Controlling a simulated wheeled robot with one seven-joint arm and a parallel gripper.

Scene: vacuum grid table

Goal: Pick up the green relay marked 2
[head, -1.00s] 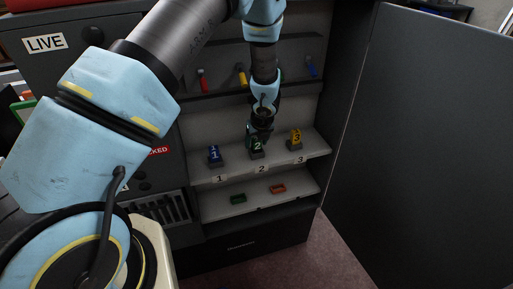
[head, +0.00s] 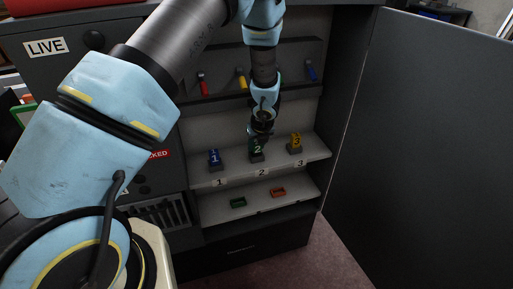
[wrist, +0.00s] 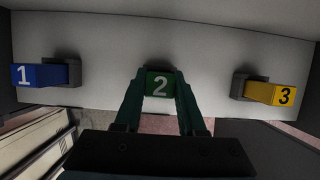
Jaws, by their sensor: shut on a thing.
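The green relay marked 2 (head: 257,149) is upright at the middle place of the cabinet's upper shelf, above the label 2. It also shows in the wrist view (wrist: 160,84), between the fingertips. My gripper (head: 258,141) reaches down from above and is shut on the green relay. In the wrist view my gripper (wrist: 160,100) has a finger on either side of it. The relay looks to be at its grey socket; I cannot tell whether it is clear of it.
A blue relay marked 1 (head: 214,156) stands to the left and a yellow relay marked 3 (head: 296,141) to the right, each on a grey base. A green tray (head: 238,203) and an orange tray (head: 278,192) lie on the lower shelf. The open cabinet door (head: 420,150) stands at right.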

